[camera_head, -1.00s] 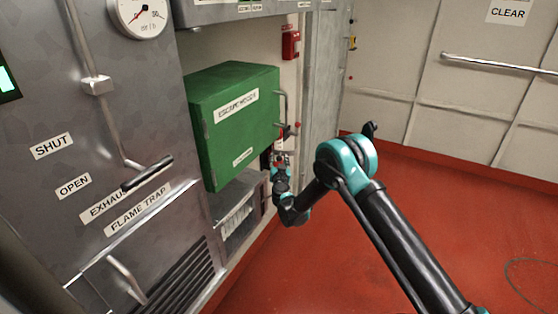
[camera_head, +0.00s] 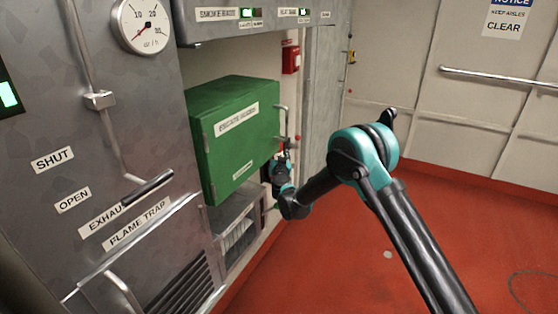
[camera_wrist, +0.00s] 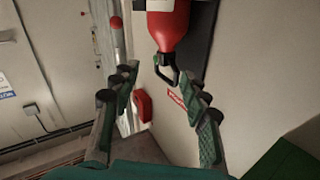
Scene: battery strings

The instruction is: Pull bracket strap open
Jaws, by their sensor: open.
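In the wrist view a red extinguisher bottle (camera_wrist: 168,28) narrows to a black loop-shaped fitting (camera_wrist: 167,68). A dark bracket plate (camera_wrist: 203,38) lies behind the bottle on the wall. I cannot make out a separate strap. My gripper (camera_wrist: 160,88) is open, with one finger to the left and one to the right of the loop in the picture. Nothing is between the pads that I can see as held; contact with the loop cannot be told. In the head view my gripper (camera_head: 283,150) is small, beside the right side of the green cabinet, and the bottle is mostly hidden.
The green cabinet (camera_head: 232,130) with a side handle stands close left of my gripper. A grey unit (camera_head: 235,225) sits below it. A red wall box (camera_head: 291,58) is above. The steel panel (camera_head: 100,150) fills the left. The red floor (camera_head: 330,260) is clear at right.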

